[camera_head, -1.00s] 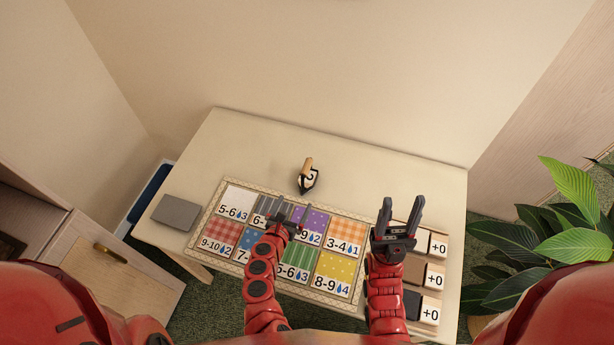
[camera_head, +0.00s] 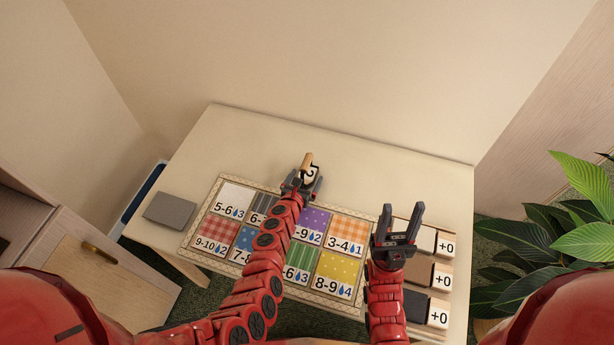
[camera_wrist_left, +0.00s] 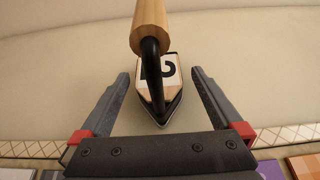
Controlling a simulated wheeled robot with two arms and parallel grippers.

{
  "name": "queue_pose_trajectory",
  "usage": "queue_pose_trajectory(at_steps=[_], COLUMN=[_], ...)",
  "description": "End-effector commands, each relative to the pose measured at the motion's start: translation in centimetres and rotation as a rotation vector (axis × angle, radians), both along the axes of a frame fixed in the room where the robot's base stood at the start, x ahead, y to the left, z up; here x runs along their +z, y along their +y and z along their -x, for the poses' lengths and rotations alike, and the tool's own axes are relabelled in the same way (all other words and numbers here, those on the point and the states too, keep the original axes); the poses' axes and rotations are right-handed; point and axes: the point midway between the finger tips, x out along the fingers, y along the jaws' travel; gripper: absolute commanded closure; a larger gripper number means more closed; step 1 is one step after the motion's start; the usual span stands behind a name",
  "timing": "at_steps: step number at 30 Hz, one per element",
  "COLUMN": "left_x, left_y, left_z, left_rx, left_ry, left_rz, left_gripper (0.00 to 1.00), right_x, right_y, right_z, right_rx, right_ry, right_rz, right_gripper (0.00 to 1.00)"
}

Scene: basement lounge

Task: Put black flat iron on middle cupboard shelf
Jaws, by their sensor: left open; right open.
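The black flat iron (camera_head: 311,172) has a wooden handle and a pale top marked "2". It stands on the table (camera_head: 400,173) behind the patterned board. My left gripper (camera_head: 303,179) is open at the iron, with its fingers on either side. In the left wrist view the iron (camera_wrist_left: 172,84) lies between the open fingertips (camera_wrist_left: 158,85), with a gap on each side. Its handle points toward the top of that view. My right gripper (camera_head: 401,217) is open and empty above the table's right part. A cupboard (camera_head: 105,262) with a brass handle is partly in view at lower left; its middle shelf cannot be made out.
The board (camera_head: 190,238) with several coloured, numbered squares lies on the table. A grey flat block (camera_head: 170,210) is left of it, and tiles marked "+0" (camera_head: 440,280) are at the right. A plant (camera_head: 570,240) stands right of the table. Walls close off the back.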

Motion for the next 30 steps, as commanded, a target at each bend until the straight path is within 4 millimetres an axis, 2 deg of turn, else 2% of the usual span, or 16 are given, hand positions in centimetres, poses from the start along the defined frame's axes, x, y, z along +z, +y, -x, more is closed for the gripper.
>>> queue_pose_trajectory(at_steps=[1, 3, 13, 27, 30], left_x=[-0.7, -0.8, -0.7, -0.7, -0.7], left_y=[-0.2, -0.4, -0.4, -0.4, -0.4], left_z=[-0.8, -1.4, -1.9, -1.9, -1.9], left_rx=[-0.002, -0.001, 0.003, 0.003, 0.003], left_ry=[-0.005, -0.005, -0.001, -0.002, -0.002], left_rz=[-0.002, -0.003, -0.002, -0.002, -0.002], left_gripper=[0.00, 0.00, 0.00, 0.85, 1.00], right_x=[-1.2, -1.6, -1.7, -1.7, -1.7], right_y=[0.0, 0.0, 0.0, 0.0, 0.0], right_z=[0.0, 0.0, 0.0, 0.0, 0.0], right_rx=[0.000, 0.000, 0.000, 0.000, 0.000], right_ry=[0.000, 0.000, 0.000, 0.000, 0.000], right_rz=[0.000, 0.000, 0.000, 0.000, 0.000], right_gripper=[0.48, 0.48, 0.48, 0.48, 0.48])
